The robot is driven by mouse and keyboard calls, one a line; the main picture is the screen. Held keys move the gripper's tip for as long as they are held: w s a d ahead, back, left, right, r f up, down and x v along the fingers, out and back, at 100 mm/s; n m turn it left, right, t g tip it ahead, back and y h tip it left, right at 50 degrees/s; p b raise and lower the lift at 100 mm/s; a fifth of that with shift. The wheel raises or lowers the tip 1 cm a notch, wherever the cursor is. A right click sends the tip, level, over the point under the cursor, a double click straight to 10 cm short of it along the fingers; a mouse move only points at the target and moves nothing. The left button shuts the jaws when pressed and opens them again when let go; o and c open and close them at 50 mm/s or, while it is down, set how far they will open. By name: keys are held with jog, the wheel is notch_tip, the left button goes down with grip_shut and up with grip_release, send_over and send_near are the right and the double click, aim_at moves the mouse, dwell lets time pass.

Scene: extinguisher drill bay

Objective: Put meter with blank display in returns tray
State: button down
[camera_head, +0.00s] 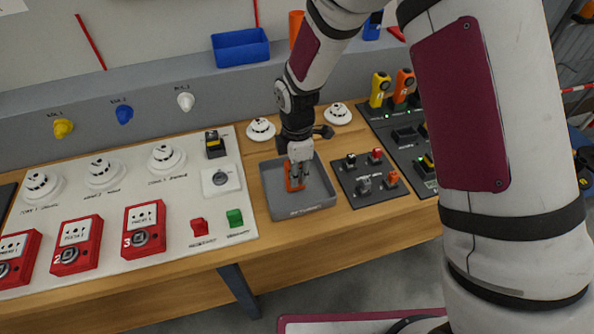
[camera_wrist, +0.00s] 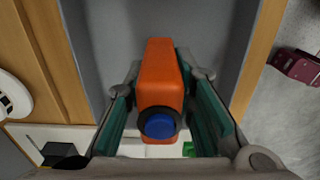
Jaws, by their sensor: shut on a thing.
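My gripper (camera_head: 299,168) is shut on an orange meter (camera_head: 291,180) inside the grey tray (camera_head: 305,211), whose front label is too small to read. In the wrist view the meter (camera_wrist: 160,72), with a round blue end, lies between my gripper's two green-padded fingers (camera_wrist: 161,98). The grey tray (camera_wrist: 218,45) is around and below it. The meter's display is not visible, and I cannot tell whether the meter touches the tray floor. A yellow meter (camera_head: 379,90) and another orange meter (camera_head: 403,85) stand upright on the dark charging panel at the back right.
A dark panel (camera_head: 367,202) with small switches is right of the tray. A white board (camera_head: 110,244) with red call points and detectors is on the left. Two white detectors (camera_head: 260,129) (camera_head: 338,113) stand behind the tray. A blue bin (camera_head: 240,47) is at the back.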

jog(key=shift+f, duration=0.1)
jog(key=c, duration=1.4)
grip_release()
jog(key=shift+o, duration=0.2)
